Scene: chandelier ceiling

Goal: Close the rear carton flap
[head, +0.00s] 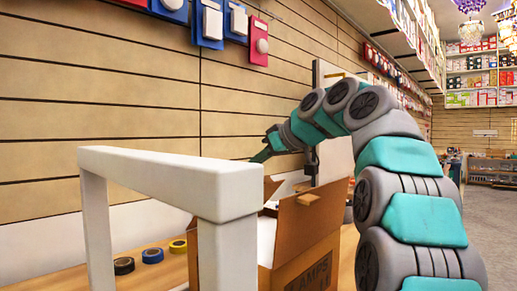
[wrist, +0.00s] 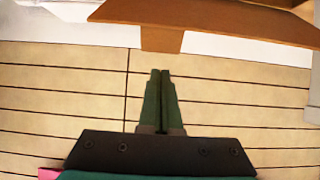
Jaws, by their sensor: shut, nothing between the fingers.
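The brown carton (head: 300,268) stands open on the wooden counter, with dark lettering on its side and something white inside. One flap (head: 310,214) leans outward over its near right side, and another flap (head: 271,188) sticks up at the left. I cannot tell surely which is the rear flap; part of the carton is hidden by the white frame. My gripper (head: 254,159) is shut and empty, above and behind the carton near the slatted wall. In the wrist view my closed fingertips (wrist: 160,72) point toward a brown cardboard panel (wrist: 215,20), with a visible gap.
A white frame (head: 165,172) stands in front, partly blocking the carton. Black (head: 124,265), blue (head: 152,255) and yellow (head: 178,246) tape rolls lie on the counter at left. The slatted wall (head: 110,90) rises close behind, with red and blue items hanging high.

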